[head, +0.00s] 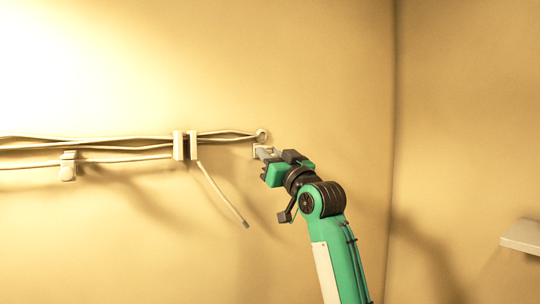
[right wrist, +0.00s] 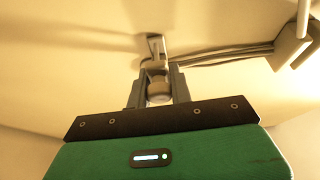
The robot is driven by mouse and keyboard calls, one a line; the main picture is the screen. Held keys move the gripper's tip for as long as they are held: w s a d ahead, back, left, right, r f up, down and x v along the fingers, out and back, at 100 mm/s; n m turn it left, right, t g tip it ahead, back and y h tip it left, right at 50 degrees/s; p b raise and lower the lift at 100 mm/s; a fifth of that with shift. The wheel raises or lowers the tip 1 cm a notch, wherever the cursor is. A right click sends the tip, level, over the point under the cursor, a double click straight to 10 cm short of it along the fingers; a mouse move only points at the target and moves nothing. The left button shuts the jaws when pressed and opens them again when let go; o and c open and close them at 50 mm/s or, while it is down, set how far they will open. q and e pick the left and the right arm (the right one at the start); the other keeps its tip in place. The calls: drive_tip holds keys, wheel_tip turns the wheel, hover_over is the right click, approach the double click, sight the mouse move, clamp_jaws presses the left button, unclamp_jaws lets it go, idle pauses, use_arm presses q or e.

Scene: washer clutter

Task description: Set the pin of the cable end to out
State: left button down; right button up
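In the head view my right gripper (head: 264,153) is up against the wall at a small pale fitting (head: 257,149), just below a round pale cable end (head: 262,134). In the right wrist view my right gripper (right wrist: 157,76) has its fingers apart, with a pale rounded piece (right wrist: 158,92) close between them. I cannot tell whether they press on it. A narrow metal-looking piece (right wrist: 155,46) sticks up beyond the fingertips. The pin cannot be made out for certain, and the gripper hides part of the fitting. My left gripper is not in view.
Several pale cables (head: 110,140) run along the wall from the left through a two-part clip (head: 185,145). A loose cable (head: 220,190) hangs below it with a dark tip. Another clip (head: 68,166) sits further left. A pale ledge (head: 521,236) is at the right.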

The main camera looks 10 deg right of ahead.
clamp_jaws()
drive_tip(key=shift+s+d+b, duration=0.35)
drive_tip(key=shift+s+b, duration=0.05)
drive_tip(key=shift+s, duration=0.45)
drive_tip(key=shift+s+d+b, duration=0.3)
drive_tip(key=shift+s+b, duration=0.1)
drive_tip(key=shift+s, duration=0.4)
drive_tip(key=shift+w, duration=0.1)
drive_tip(key=o, duration=0.7)
unclamp_jaws()
drive_tip(key=shift+c, duration=0.2)
drive_tip(key=shift+o, duration=0.5)
drive_tip(key=shift+s+d, duration=0.1)
drive_tip(key=shift+s, duration=0.1)
drive_tip(key=shift+s+f, duration=0.15)
drive_tip(key=shift+f, duration=0.05)
drive_tip(key=b+v, duration=0.7)
drive_tip(key=v, duration=0.6)
drive_tip(key=shift+s+d+b, duration=0.2)
drive_tip(key=shift+b, duration=0.2)
